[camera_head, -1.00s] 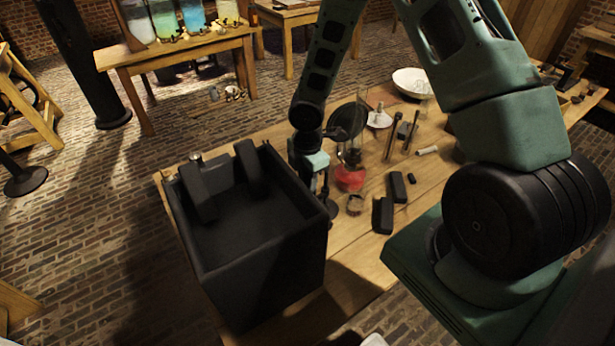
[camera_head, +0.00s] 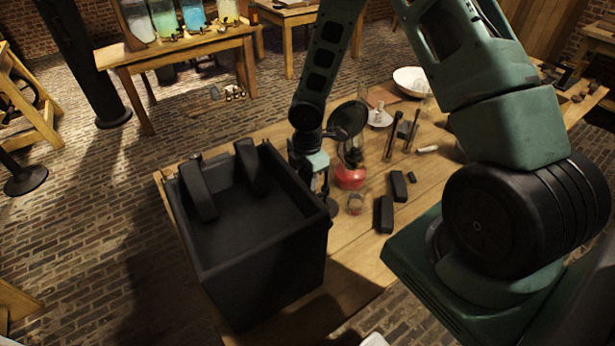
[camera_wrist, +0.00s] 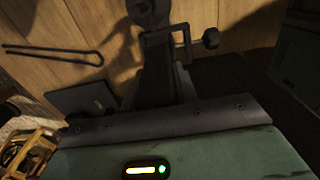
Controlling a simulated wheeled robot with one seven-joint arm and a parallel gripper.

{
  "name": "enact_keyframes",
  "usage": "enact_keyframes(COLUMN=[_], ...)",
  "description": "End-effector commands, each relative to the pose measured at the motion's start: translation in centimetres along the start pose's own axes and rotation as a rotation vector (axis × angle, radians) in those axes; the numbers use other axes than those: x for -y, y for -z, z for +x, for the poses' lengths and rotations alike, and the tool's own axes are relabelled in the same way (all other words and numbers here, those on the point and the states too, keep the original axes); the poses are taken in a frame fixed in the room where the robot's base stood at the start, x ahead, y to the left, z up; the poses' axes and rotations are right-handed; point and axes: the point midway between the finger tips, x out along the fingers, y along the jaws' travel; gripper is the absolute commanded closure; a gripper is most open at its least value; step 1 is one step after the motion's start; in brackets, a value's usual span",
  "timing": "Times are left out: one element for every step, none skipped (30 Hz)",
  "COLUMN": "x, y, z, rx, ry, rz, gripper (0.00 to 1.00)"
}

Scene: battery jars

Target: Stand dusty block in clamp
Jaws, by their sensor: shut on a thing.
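My gripper (camera_head: 322,188) points down over the wooden table, just right of the big black box. It is shut on a dark block, mostly hidden in the head view. In the wrist view a dark upright shape (camera_wrist: 160,82) stands between the jaws, probably this block. A dark metal fitting with a screw knob (camera_wrist: 210,38) shows just beyond it and looks like the clamp. I cannot tell whether block and clamp touch. Two other dark blocks, a nearer one (camera_head: 384,214) and a farther one (camera_head: 398,186), lie on the table to the right.
The open black box (camera_head: 262,275) fills the table's left end, with two dark slabs at its back. A red-based lamp (camera_head: 350,178) and a small glass (camera_head: 355,203) stand close right of my gripper. A white bowl (camera_head: 411,80) sits farther back.

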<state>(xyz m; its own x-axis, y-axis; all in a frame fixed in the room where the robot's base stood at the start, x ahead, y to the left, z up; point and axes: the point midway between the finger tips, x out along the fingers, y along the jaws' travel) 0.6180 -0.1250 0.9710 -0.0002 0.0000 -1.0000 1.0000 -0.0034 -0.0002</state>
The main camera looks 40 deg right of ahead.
Motion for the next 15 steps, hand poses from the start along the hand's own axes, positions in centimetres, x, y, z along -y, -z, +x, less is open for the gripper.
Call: enact_keyframes(x=[0.0,0.0,0.0,0.0,0.0,0.0,0.0,0.0,0.0,0.0,0.0,0.0,0.0,0.0,0.0], y=[0.0,0.0,0.0,0.0,0.0,0.0,0.0,0.0,0.0,0.0,0.0,0.0,0.0,0.0,0.0], z=[0.2,0.3,0.4,0.5,0.5,0.6,0.7,0.8,0.9,0.9,1.0,1.1,1.2,1.2,1.3], rx=[0.0,0.0,0.0,0.0,0.0,0.0,0.0,0.0,0.0,0.0,0.0,0.0,0.0,0.0,0.0], ry=[0.0,0.0,0.0,0.0,-0.001,0.0,-0.001,-0.001,-0.001,-0.001,-0.001,-0.001,-0.001,-0.001,-0.001], rz=[0.0,0.0,0.0,0.0,0.0,0.0,0.0,0.0,0.0,0.0,0.0,0.0,0.0,0.0,0.0], gripper=[1.0,1.0,1.0,1.0,1.0,1.0,1.0,1.0,1.0,1.0,1.0,1.0,1.0,1.0,1.0])
